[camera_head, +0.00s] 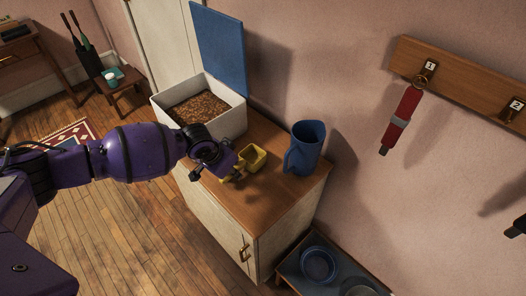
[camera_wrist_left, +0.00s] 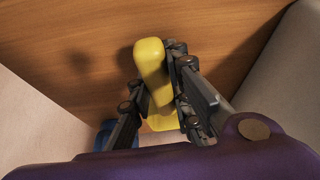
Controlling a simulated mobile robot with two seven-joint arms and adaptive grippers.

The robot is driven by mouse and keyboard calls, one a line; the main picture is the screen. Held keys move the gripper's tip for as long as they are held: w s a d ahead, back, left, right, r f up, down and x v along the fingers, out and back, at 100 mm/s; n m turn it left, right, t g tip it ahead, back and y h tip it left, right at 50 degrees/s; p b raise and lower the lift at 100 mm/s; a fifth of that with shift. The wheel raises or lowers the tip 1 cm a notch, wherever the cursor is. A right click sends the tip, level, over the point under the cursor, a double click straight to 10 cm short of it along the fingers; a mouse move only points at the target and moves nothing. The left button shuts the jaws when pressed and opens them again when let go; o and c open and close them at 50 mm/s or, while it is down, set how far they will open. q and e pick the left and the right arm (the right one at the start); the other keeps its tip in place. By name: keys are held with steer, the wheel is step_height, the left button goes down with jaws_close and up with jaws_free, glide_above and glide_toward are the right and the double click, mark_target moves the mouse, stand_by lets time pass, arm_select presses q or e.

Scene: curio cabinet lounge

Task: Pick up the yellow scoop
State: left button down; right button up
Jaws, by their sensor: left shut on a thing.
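The yellow scoop (camera_head: 252,158) is over the wooden top of the cabinet in the head view, between the white bin and the blue pitcher. My left gripper (camera_head: 228,168) is at the scoop's left end. In the left wrist view the yellow scoop (camera_wrist_left: 152,68) lies between the two fingers of my left gripper (camera_wrist_left: 158,100), which is shut on it. I cannot tell whether the scoop touches the cabinet top. My right gripper is not in view.
A white bin (camera_head: 232,122) full of brown pellets, with a raised blue lid (camera_head: 220,48), stands behind the gripper. A blue pitcher (camera_head: 306,148) stands right of the scoop.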

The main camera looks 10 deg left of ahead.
mark_target(235, 167)
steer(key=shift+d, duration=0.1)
arm_select(q)
steer(key=shift+r, duration=0.5)
step_height(235, 167, up, 3)
steer(key=shift+r, duration=0.1)
steer(key=s+a+r+p, duration=0.1)
steer(key=s+a+r, duration=0.1)
steer(key=s+r, duration=0.7)
steer(key=s, duration=0.5)
steer(key=shift+a+r+p, duration=0.15)
steer(key=shift+a+p, duration=0.05)
steer(key=shift+p, duration=0.15)
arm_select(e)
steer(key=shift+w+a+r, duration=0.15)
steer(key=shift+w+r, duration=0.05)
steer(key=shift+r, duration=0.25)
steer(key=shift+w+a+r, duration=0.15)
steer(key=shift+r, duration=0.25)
arm_select(q)
steer(key=shift+w, duration=0.1)
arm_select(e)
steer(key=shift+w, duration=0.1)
